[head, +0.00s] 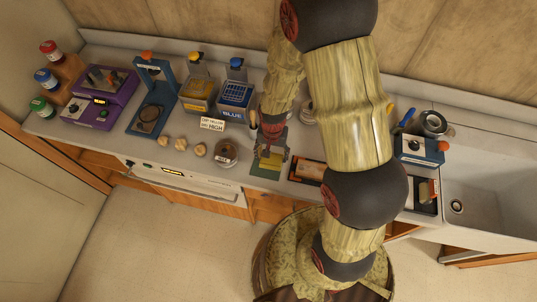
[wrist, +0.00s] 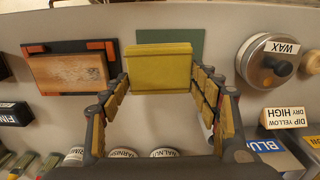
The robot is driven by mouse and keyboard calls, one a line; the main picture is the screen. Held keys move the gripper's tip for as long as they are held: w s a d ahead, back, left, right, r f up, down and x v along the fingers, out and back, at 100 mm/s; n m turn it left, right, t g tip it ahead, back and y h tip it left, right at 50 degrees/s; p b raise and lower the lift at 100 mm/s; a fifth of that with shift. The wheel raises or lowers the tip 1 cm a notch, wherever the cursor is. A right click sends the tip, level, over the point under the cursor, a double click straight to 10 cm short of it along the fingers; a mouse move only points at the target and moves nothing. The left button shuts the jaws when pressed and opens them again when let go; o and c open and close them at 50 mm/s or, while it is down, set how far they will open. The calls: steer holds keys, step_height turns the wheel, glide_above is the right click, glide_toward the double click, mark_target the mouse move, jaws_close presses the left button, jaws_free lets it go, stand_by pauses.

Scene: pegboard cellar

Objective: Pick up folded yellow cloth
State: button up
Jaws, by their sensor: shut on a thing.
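The folded yellow cloth (wrist: 160,68) is between my gripper's two fingers in the wrist view, with a finger pressed along each side. My gripper (wrist: 160,82) is shut on it. A dark green mat (wrist: 197,44) shows beyond the cloth. In the head view the cloth (head: 270,161) is at the tips of my gripper (head: 271,152), over the green mat (head: 265,172) near the counter's front edge. I cannot tell whether the cloth is clear of the mat.
A wax tin (head: 226,155) stands left of the mat. A wooden block in a dark holder (head: 308,172) is to the right. A "DIP YELLOW DRY HIGH" sign (head: 212,125) and the blue tin (head: 235,95) stand behind left. A sink (head: 485,190) is far right.

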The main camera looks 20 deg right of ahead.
mark_target(276, 162)
steer(key=s+r, duration=0.2)
steer(key=r, duration=0.1)
steer(key=shift+s+d+r, duration=0.15)
steer(key=shift+s+d, duration=0.05)
steer(key=shift+s, duration=0.15)
steer(key=s+d+r, duration=0.1)
steer(key=s+r, duration=0.2)
steer(key=s, duration=0.5)
steer(key=shift+s+d+r, duration=0.15)
steer(key=shift+s+r, duration=0.1)
steer(key=shift+s, duration=0.05)
steer(key=o, duration=0.5)
steer(key=shift+c, duration=0.2)
steer(key=c, duration=0.4)
